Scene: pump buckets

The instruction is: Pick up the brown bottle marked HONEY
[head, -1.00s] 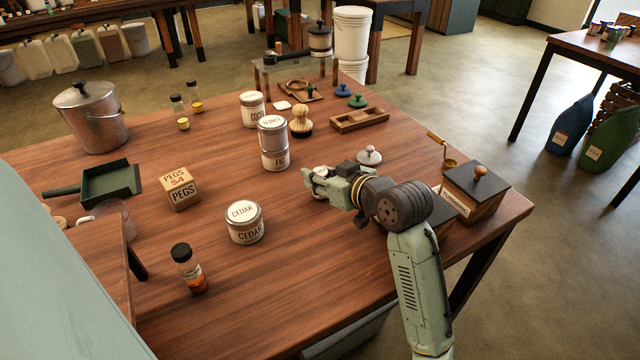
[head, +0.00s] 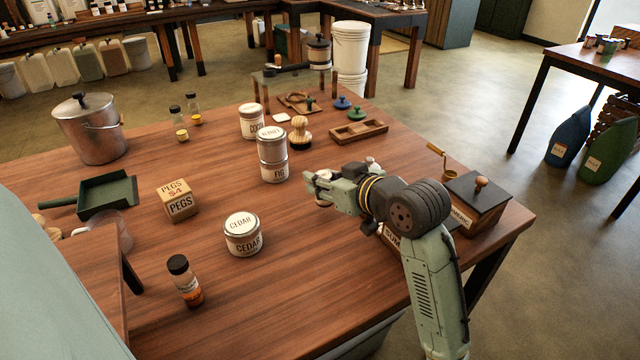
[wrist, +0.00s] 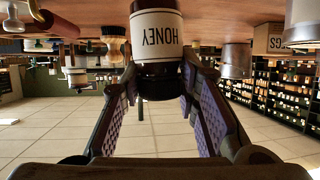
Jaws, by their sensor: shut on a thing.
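The brown bottle marked HONEY (wrist: 158,73) shows large in the wrist view, which is upside down. It has a white label with dark letters, and its far end is cut off by the picture's top edge.
On the wooden table, stacked cans (head: 273,157) stand left of my gripper, with the CEDAR can (head: 243,236) nearer. A small orange-labelled bottle (head: 186,282) stands at the front left. A wooden box (head: 477,203) is right of my arm. The front middle is clear.

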